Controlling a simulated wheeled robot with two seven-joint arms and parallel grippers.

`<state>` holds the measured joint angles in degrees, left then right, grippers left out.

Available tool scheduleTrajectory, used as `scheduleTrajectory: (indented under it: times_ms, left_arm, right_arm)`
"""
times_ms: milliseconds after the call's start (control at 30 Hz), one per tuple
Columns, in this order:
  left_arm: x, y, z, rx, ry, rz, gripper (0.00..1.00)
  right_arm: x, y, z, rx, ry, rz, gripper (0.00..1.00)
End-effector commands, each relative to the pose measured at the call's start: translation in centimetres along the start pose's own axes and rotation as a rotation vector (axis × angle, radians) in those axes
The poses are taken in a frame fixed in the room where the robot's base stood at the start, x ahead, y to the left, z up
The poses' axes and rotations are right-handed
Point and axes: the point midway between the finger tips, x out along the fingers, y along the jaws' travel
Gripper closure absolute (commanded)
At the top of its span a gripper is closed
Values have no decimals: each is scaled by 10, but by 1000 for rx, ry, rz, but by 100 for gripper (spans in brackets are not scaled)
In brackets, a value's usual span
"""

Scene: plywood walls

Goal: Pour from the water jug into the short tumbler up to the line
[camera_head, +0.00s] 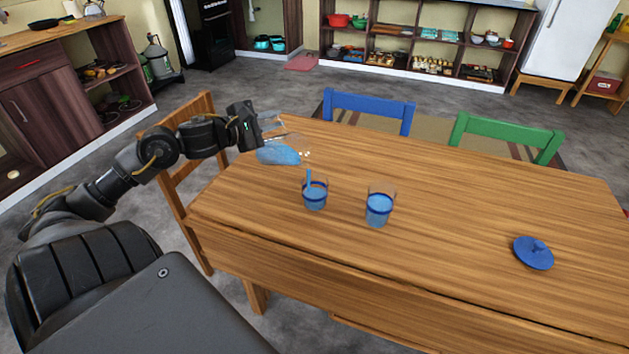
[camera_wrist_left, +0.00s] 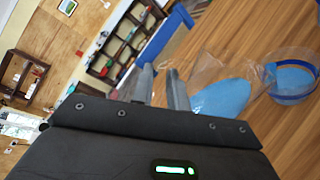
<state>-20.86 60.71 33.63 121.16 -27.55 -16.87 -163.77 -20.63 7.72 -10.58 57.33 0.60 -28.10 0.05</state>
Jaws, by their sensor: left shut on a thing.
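The clear water jug (camera_head: 279,152) is tilted sharply to the right above the table, with blue water gathered along its lower side. My left gripper (camera_head: 268,124) is shut on the jug; its fingers (camera_wrist_left: 163,88) and the jug (camera_wrist_left: 222,92) also show in the left wrist view. A thin blue stream falls from the jug into the short tumbler (camera_head: 315,197), which stands upright below. This tumbler has a dark blue line and holds blue water; I cannot tell exactly how the level meets the line. It shows in the left wrist view (camera_wrist_left: 290,98). My right gripper is out of view.
A taller glass (camera_head: 379,209) with blue water and a blue band stands just right of the short tumbler. A blue lid (camera_head: 533,253) lies farther right on the wooden table (camera_head: 450,220). Blue (camera_head: 369,105) and green (camera_head: 507,132) chairs stand behind. Between glass and lid is clear.

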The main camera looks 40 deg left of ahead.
Motion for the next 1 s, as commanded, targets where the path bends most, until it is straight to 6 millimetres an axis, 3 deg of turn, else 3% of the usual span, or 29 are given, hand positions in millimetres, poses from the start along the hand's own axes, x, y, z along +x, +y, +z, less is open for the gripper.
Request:
scheduleTrajectory:
  times_ms: [1000]
  left_arm:
    - [0,2,4,24,4,2,100]
  right_arm:
    - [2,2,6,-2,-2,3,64]
